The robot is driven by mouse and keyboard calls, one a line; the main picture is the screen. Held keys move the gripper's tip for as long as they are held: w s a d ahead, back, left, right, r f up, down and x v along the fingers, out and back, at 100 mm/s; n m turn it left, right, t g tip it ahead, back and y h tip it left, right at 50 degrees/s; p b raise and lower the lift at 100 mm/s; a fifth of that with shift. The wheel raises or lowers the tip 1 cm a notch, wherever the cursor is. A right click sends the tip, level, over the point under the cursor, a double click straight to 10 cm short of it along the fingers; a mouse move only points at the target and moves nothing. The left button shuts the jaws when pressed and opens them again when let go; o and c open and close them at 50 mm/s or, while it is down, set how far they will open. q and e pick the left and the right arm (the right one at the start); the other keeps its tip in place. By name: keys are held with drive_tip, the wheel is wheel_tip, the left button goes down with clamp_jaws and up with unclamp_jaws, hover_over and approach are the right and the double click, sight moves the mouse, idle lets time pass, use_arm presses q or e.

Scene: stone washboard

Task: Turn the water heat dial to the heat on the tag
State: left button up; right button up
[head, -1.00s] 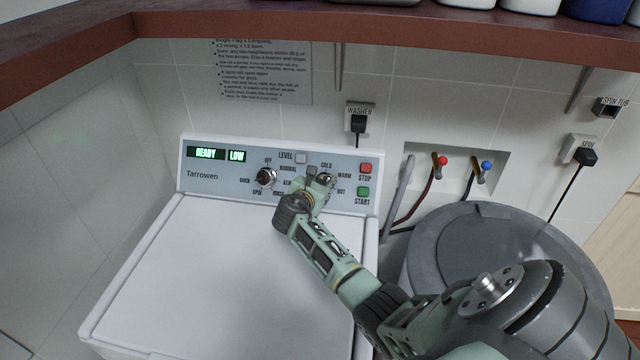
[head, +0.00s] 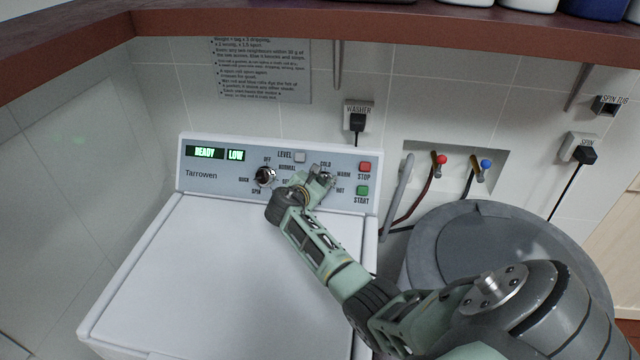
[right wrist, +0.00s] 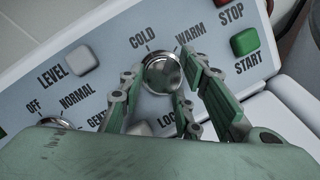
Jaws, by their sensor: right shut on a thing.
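The water heat dial (right wrist: 162,72) is a round silver knob on the washer's panel. COLD is printed at its upper left and WARM at its upper right in the right wrist view; HOT shows at its lower right in the head view. My right gripper (head: 319,182) is shut on this dial, its green fingers (right wrist: 163,88) on either side of the knob. The fingers cover its lower part, and I cannot tell where its pointer stands. No tag that I can make out is in view. My left gripper is not in view.
The cycle dial (head: 265,176) is just left of my gripper. The LEVEL button (head: 299,157), red STOP button (head: 365,168) and green START button (head: 362,191) are close by. The displays (head: 206,153) read READY and LOW. A shelf (head: 420,38) overhangs; a grey tub (head: 420,255) stands right.

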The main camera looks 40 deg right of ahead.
drive_tip(key=shift+w+r+m+g, duration=0.15)
drive_tip(key=shift+r+m, duration=0.1)
drive_tip(key=shift+m, duration=0.4)
drive_tip(key=shift+w+r+m+g, duration=0.15)
drive_tip(key=shift+r+m, duration=0.05)
drive_tip(key=shift+m, duration=0.45)
drive_tip(key=shift+d+r, duration=0.1)
drive_tip(key=o, duration=0.8)
drive_tip(key=shift+c, duration=0.2)
drive_tip(key=o, duration=0.3)
drive_tip(key=shift+w, duration=0.1)
drive_tip(key=shift+f, duration=0.2)
drive_tip(key=shift+s, duration=0.25)
drive_tip(key=shift+s+a, duration=0.1)
drive_tip(key=shift+a, duration=0.25)
drive_tip(key=v, duration=1.1)
drive_tip(key=shift+r, duration=0.3)
